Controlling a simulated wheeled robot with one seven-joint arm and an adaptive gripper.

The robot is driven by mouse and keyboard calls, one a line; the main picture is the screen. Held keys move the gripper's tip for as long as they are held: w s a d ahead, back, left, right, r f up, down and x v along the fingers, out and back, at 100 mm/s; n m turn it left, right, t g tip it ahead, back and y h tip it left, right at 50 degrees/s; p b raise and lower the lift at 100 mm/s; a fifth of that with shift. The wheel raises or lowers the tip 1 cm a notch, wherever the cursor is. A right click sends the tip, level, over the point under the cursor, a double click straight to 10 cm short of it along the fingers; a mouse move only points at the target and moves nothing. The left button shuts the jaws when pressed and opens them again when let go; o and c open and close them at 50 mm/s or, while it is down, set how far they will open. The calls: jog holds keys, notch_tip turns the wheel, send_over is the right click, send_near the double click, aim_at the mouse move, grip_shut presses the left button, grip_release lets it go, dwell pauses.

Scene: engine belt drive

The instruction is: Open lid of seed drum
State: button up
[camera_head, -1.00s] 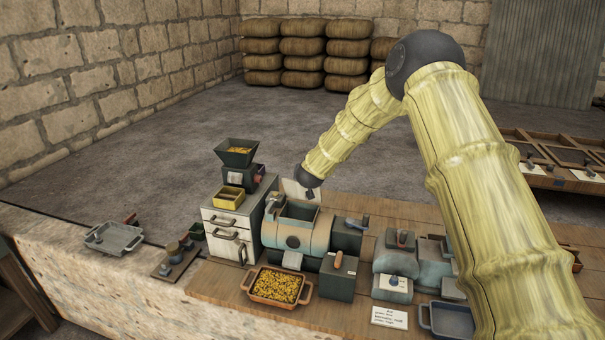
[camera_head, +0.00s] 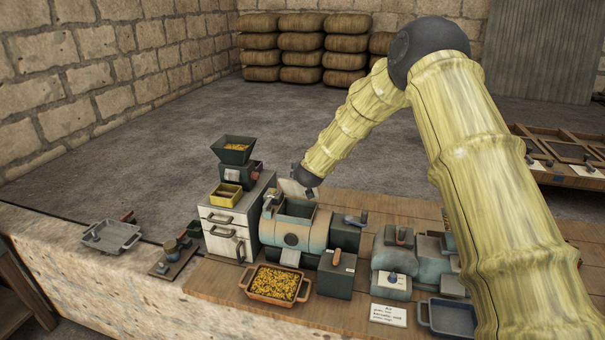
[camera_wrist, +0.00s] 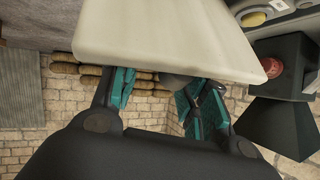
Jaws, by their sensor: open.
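In the wrist view the lid (camera_wrist: 165,35) fills the upper middle as a large cream plate in front of the fingers. My gripper (camera_head: 309,192) is at the right side of the raised lid. In the wrist view its teal-padded fingers (camera_wrist: 160,100) are spread apart. I cannot tell whether they touch the lid.
A hopper mill (camera_head: 235,150) and a yellow box (camera_head: 227,195) stand on a white drawer cabinet (camera_head: 225,222) left of the drum. A tray of yellow seed (camera_head: 273,284) is in front. Grey-green machine blocks (camera_head: 392,262) stand to the right. Stacked sacks (camera_head: 303,42) are at the back.

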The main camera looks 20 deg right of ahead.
jog(key=v, duration=1)
